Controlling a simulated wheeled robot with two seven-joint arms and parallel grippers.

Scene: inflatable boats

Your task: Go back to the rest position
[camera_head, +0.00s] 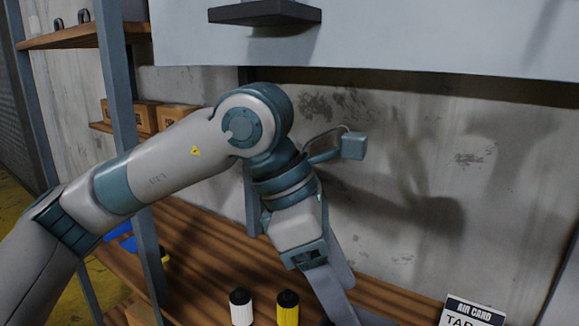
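My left arm comes in from the left and bends down at the middle. My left gripper (335,295) points down over the wooden shelf. Its fingers overlap in this view and run to the bottom edge, so their opening and anything between them cannot be made out. A yellow canister with a black cap (288,312) stands just left of the fingers. A white canister with a black cap (241,310) stands further left. My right gripper is not in view.
A wooden shelf (205,245) runs below the arm. Blue-grey posts (118,100) rise at the left, close to my arm. Cardboard boxes (143,114) sit on a back shelf. A pale panel (420,40) overhangs above.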

